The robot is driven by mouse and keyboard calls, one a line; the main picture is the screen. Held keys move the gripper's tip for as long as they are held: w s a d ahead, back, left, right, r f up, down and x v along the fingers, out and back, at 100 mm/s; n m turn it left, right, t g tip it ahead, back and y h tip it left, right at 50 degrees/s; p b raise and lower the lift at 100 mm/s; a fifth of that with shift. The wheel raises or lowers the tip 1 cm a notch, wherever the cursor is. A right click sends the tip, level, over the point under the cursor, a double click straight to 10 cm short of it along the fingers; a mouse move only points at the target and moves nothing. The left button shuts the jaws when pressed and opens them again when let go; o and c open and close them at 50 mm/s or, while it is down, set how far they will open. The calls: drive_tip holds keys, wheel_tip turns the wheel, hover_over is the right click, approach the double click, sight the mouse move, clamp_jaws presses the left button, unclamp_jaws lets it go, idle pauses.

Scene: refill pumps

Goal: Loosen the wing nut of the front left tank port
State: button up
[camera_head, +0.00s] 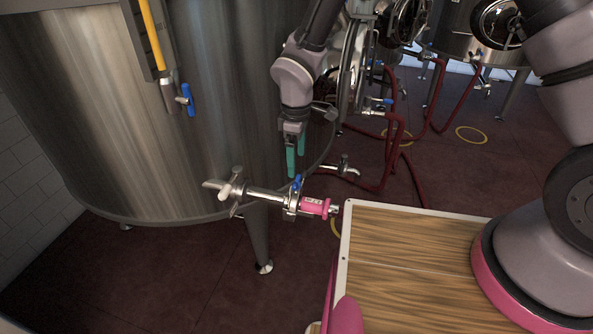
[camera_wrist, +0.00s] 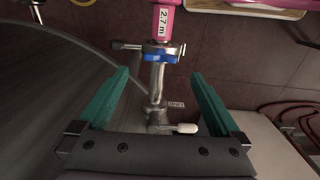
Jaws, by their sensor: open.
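The front left tank (camera_head: 150,110) is a large steel vessel. Its port (camera_head: 265,194) is a steel pipe low on the tank, running right to a pink hose fitting (camera_head: 314,206). In the wrist view the pink fitting (camera_wrist: 163,22) is marked "2.7 m" and meets the pipe at a clamp with a blue part (camera_wrist: 157,57). A small metal T-shaped piece (camera_wrist: 122,45), apparently the wing nut, sticks out left of the clamp. My gripper (camera_head: 296,166) has teal fingers, open and empty, just above the pipe; the wrist view shows the pipe between the fingers (camera_wrist: 158,76).
A wood-topped surface (camera_head: 415,245) with a white rim stands right of the port. A white-tipped handle (camera_wrist: 187,128) sits close to the gripper palm. Red hoses (camera_head: 388,150) and another tap (camera_head: 345,168) lie behind. Open floor (camera_head: 180,280) lies below the pipe.

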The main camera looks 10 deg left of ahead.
drive_tip(key=shift+r, duration=1.8)
drive_tip(key=w+d+r+m+t, duration=0.1)
drive_tip(key=w+d+r+m, duration=0.2)
drive_tip(key=d+r, duration=0.45)
drive_tip(key=w+d+r+m+t+y, duration=0.1)
drive_tip(key=w+d+r+m, duration=0.1)
drive_tip(key=d+r+m, duration=0.35)
drive_tip(key=w+d+r+m+t, duration=0.1)
drive_tip(key=w+d+r, duration=0.2)
drive_tip(key=d+r, duration=0.55)
drive_tip(key=s+d+r+m+t+y, duration=0.1)
drive_tip(key=s+d+r+m+t, duration=0.3)
drive_tip(key=s+d+r+m, duration=0.8)
drive_tip(key=s+d+r, duration=0.1)
drive_tip(key=d+r, duration=0.2)
drive_tip(key=d, duration=0.1)
drive_tip(key=shift+d, duration=0.15)
